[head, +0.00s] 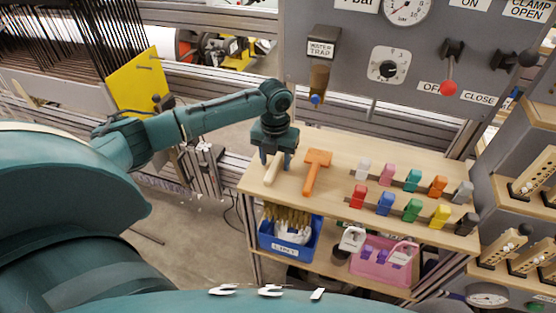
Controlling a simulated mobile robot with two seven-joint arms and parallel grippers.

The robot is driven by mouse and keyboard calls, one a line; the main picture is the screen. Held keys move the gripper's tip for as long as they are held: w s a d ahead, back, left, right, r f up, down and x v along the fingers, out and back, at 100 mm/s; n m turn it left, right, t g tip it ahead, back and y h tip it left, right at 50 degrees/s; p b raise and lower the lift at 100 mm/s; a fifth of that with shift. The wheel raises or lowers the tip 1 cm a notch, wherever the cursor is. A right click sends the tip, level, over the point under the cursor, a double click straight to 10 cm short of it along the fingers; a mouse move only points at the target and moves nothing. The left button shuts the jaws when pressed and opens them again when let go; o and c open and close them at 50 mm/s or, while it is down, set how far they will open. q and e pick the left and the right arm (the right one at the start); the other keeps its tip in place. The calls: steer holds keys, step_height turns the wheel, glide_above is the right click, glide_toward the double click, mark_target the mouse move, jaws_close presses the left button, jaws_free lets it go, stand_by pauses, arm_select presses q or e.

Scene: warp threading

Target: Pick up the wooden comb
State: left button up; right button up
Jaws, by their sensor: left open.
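A pale wooden piece (272,169), which looks like the wooden comb, lies on the wooden table top (338,192) near its left end. Its upper end is partly hidden by my left gripper, so its teeth do not show. My left gripper (276,159) points down right over it, with its dark blue fingers apart. I cannot tell whether the fingers touch the piece or are just above it. My right gripper is not in view.
An orange T-shaped tool (315,172) lies close to the right. Several coloured clips (412,210) stand in two rows farther right. Below are a blue bin (268,241) and a pink basket (372,268). A grey control panel (345,85) rises behind.

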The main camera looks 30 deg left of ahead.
arm_select(q)
steer(key=shift+c, duration=0.4)
jaws_close()
steer(key=shift+r, duration=0.1)
